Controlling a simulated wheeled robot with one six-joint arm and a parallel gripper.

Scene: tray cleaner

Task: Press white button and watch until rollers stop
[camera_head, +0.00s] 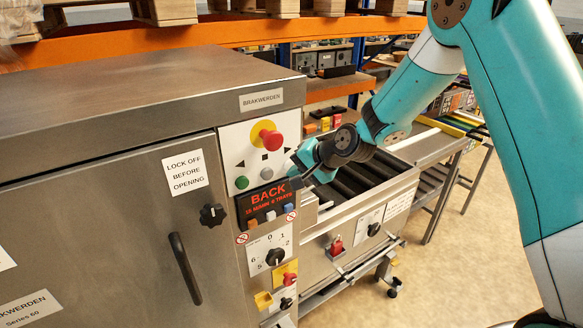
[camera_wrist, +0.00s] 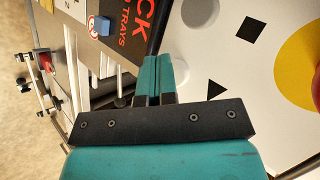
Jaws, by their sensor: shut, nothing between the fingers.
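The control panel on the steel machine has a pale grey-white button (camera_head: 267,173) under a black square mark; it also shows at the top of the wrist view (camera_wrist: 198,12). A green button (camera_head: 241,182) is to its left. My gripper (camera_head: 297,170) is shut and empty at the panel's right side, right of the pale button. In the wrist view its teal fingertips (camera_wrist: 154,66) are near the right triangle mark and cover the panel below it. I cannot tell whether they touch. Dark rollers (camera_head: 352,180) lie behind my gripper; their motion cannot be told.
A display (camera_head: 267,200) reads "BACK", with small coloured buttons below. A red stop knob (camera_head: 271,141) on yellow is above the pale button. A rotary switch (camera_head: 275,257) sits lower. The conveyor frame extends right; open floor (camera_head: 470,260) lies at front right.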

